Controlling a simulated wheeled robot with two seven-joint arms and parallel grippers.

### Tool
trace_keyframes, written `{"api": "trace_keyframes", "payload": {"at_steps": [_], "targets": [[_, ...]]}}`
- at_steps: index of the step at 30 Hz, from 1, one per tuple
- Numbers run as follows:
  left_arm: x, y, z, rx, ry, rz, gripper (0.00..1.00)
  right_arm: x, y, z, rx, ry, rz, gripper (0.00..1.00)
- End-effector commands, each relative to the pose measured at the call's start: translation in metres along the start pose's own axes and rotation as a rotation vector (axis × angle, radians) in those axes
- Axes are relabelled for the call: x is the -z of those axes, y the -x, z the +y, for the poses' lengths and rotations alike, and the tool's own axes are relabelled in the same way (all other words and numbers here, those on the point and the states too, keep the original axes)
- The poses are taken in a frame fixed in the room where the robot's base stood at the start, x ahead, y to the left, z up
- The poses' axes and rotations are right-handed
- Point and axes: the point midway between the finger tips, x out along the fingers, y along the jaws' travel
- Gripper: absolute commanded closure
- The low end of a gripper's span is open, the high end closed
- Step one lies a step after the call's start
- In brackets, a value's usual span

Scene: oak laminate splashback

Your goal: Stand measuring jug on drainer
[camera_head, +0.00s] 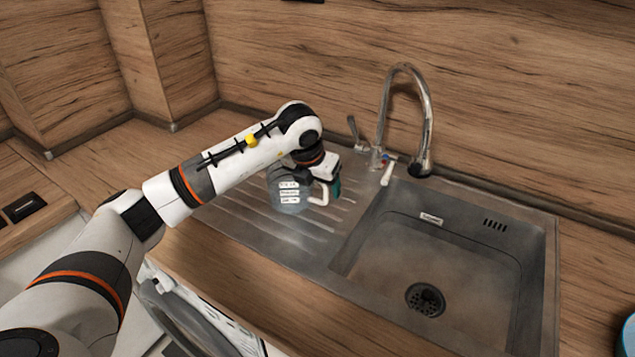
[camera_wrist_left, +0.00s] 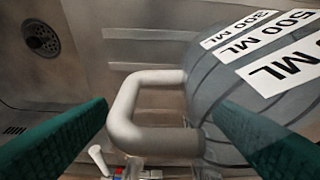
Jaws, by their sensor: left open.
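The measuring jug (camera_head: 289,196) is grey and see-through, with white volume labels and a white handle. In the head view it appears upright on the ribbed drainer (camera_head: 262,233) left of the sink bowl. My left gripper (camera_head: 327,186) is at its handle side, partly hidden by the wrist and jug. The jug body (camera_wrist_left: 232,75) lies close to the right finger. My right gripper is out of view.
The empty sink bowl (camera_head: 440,268) lies right of the drainer. A curved chrome tap (camera_head: 429,110) stands behind, near the gripper. The wooden splashback (camera_head: 480,70) closes off the back. An open appliance (camera_head: 185,310) shows below the counter's front edge.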

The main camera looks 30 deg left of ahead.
Motion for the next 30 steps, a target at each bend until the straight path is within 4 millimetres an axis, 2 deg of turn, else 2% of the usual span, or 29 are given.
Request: {"api": "trace_keyframes", "payload": {"at_steps": [5,12,18,24,30], "targets": [[0.002,0.020,0.000,0.000,0.001,0.005,0.25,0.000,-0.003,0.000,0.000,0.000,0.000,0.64],[0.001,0.072,0.000,0.000,0.000,0.007,0.25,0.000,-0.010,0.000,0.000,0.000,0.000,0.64],[0.001,0.106,0.000,0.000,0.001,0.004,0.25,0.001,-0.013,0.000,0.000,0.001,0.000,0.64],[0.001,0.120,0.000,0.000,0.000,0.002,0.25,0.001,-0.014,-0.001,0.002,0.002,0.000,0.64],[0.000,0.121,0.000,0.000,0.000,0.001,0.25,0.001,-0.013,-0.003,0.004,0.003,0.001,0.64]]}}
